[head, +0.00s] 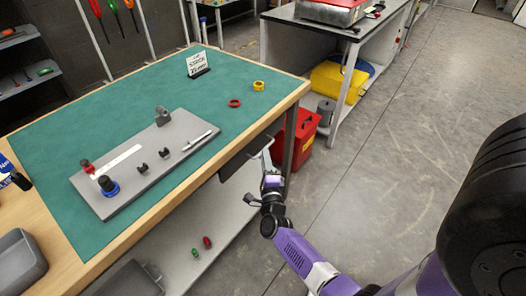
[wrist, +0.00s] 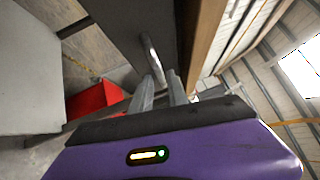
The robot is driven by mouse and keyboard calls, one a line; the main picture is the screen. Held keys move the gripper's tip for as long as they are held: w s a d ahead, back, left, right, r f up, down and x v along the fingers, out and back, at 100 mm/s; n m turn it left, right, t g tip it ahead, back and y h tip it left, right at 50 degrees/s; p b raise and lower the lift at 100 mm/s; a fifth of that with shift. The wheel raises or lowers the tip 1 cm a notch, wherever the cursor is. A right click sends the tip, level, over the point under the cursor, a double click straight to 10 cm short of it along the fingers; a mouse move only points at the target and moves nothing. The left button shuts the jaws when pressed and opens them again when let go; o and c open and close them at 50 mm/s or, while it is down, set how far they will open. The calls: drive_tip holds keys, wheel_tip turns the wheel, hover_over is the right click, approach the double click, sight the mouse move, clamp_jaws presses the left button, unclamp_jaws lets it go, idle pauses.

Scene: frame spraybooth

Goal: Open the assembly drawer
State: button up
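The assembly drawer (head: 242,155) is a dark grey front under the right edge of the green-topped workbench, and it looks closed. Its pale bar handle (head: 268,146) shows in the head view. In the wrist view the handle (wrist: 152,52) is a shiny bar on the dark drawer front (wrist: 133,22). My gripper (head: 267,161) is right at the handle. In the wrist view its two fingers (wrist: 161,78) stand apart, with the near end of the bar between or just beyond the tips. I cannot tell whether they touch it.
The workbench top (head: 110,100) holds a grey plate (head: 150,180) with parts, a sign (head: 198,63) and two rings. A red box (head: 293,140) stands on the floor behind my gripper. A lower shelf (head: 225,215) lies beneath. The floor (head: 400,130) to the right is open.

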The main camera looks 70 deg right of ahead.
drive_tip(key=shift+x, duration=2.05)
clamp_jaws()
